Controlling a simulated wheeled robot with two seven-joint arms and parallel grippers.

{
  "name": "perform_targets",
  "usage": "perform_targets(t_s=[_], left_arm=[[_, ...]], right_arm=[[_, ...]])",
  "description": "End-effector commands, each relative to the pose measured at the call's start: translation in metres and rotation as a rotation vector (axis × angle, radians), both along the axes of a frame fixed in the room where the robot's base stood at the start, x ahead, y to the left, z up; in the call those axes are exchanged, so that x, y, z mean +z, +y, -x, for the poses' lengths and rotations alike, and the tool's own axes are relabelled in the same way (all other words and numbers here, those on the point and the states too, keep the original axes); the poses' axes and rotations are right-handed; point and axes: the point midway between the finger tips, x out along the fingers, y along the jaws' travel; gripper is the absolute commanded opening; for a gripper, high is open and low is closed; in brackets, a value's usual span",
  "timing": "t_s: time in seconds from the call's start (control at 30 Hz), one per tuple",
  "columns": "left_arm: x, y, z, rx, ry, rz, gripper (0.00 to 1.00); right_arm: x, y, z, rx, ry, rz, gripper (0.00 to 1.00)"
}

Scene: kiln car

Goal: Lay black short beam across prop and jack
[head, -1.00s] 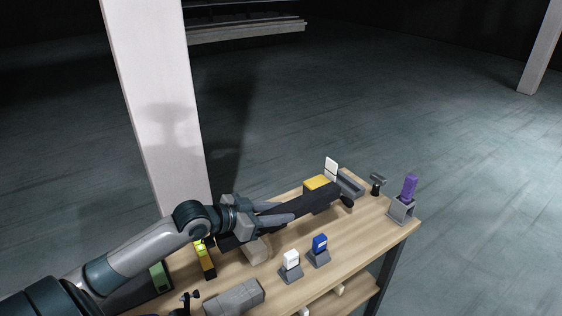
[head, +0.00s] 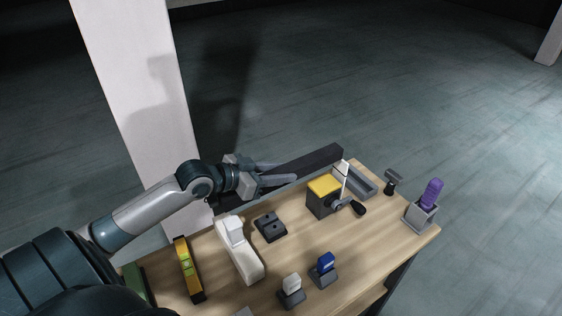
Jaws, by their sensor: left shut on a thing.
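The black beam (head: 308,161) is held by my left gripper (head: 292,176), whose fingers are shut around its middle. It slants up to the right along the far side of the bench and seems raised above it; the exact height is hard to tell. The fingers hide part of it. A yellow-topped dark block with a side knob, perhaps the jack (head: 324,196), stands in front of the beam's right part. A cream-white piece with an upright block, perhaps the prop (head: 240,252), stands at the left. My right gripper is out of view.
The wooden bench (head: 345,246) also bears a dark flat block (head: 270,226), a yellow level (head: 187,268), white (head: 291,289) and blue (head: 325,265) items in stands, a grey tray (head: 357,181) and a purple item (head: 431,194). A pale pillar (head: 130,90) rises behind the left end.

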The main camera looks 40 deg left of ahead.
Motion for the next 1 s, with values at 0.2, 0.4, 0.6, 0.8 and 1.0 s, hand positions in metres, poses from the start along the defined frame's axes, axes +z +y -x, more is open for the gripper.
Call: perform_targets(t_s=[0.2,0.4,0.6,0.8,1.0], left_arm=[[0.003,0.0,-0.001,0.0,-0.006,0.001,0.0],[0.003,0.0,-0.001,0.0,-0.006,0.001,0.0],[0.004,0.0,-0.001,0.001,-0.006,0.001,0.0],[-0.004,0.0,-0.001,0.001,-0.006,0.001,0.0],[-0.017,0.0,-0.001,0.0,-0.006,0.001,0.0]], right_arm=[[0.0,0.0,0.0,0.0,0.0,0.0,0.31],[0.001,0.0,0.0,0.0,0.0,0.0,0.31],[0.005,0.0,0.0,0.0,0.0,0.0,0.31],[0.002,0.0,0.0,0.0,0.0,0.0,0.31],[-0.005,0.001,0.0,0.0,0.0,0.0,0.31]])
